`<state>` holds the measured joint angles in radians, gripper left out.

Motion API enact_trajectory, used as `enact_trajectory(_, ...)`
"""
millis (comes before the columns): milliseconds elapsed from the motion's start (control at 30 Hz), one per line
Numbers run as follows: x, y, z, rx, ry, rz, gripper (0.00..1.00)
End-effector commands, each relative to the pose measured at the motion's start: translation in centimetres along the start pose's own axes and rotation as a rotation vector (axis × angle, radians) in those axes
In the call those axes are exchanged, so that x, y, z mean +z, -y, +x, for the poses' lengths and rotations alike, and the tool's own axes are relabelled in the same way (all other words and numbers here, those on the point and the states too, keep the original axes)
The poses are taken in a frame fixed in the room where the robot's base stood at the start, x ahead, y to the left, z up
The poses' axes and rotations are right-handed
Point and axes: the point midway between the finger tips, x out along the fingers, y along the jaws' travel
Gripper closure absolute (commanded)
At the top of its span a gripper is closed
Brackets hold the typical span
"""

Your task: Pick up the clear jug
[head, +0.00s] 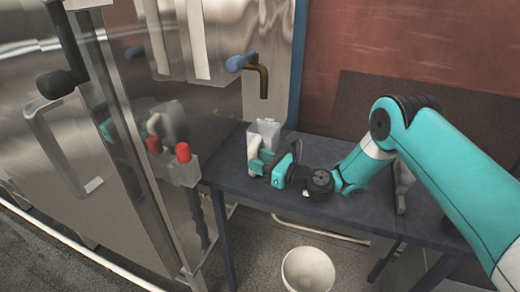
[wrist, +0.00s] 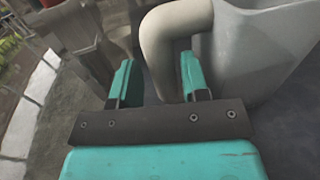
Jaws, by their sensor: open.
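The clear jug (head: 264,130) looks pale grey and stands upright on the dark table, near its left end. In the wrist view its body (wrist: 262,52) fills the upper right and its curved handle (wrist: 160,58) shows at top centre. My gripper (head: 264,164) is at the jug's near side. In the wrist view my open gripper (wrist: 160,82) has one teal finger on each side of the handle's upright part, with a gap visible at the left finger. I cannot tell whether the right finger touches the handle. Part of the jug's lower body is hidden by my gripper in the head view.
The dark table (head: 232,180) has bare surface left of the jug. A metal machine with a glass door (head: 120,110) and red-capped parts (head: 183,153) stands close on the left. A brass tap (head: 262,80) sticks out behind the jug. A white bowl (head: 308,270) is on the floor.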

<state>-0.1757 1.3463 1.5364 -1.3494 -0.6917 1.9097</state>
Motion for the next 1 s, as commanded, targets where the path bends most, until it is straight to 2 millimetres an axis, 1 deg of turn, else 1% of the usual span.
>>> enact_trajectory(33,0.4,-0.1,0.8,0.002,0.002,-0.002,0.58)
enact_trajectory(233,0.2,0.0,3.5,0.003,0.001,-0.002,0.58)
enact_trajectory(333,0.0,0.1,4.1,0.000,0.000,0.000,0.58)
enact_trajectory(567,-0.1,0.1,4.2,-0.001,-0.001,0.001,0.58)
enact_trajectory(600,-0.1,0.1,4.2,-0.001,-0.001,0.000,0.67)
enact_trajectory(667,-0.1,0.1,4.2,-0.001,-0.001,0.000,0.81)
enact_trajectory(700,-0.1,0.1,4.2,-0.001,-0.001,0.000,0.90)
enact_trajectory(733,-0.1,0.1,4.2,-0.001,-0.001,0.000,0.97)
enact_trajectory(767,-0.1,0.1,4.2,-0.001,-0.001,0.000,1.00)
enact_trajectory(1000,0.2,0.1,4.2,-0.001,0.003,-0.002,1.00)
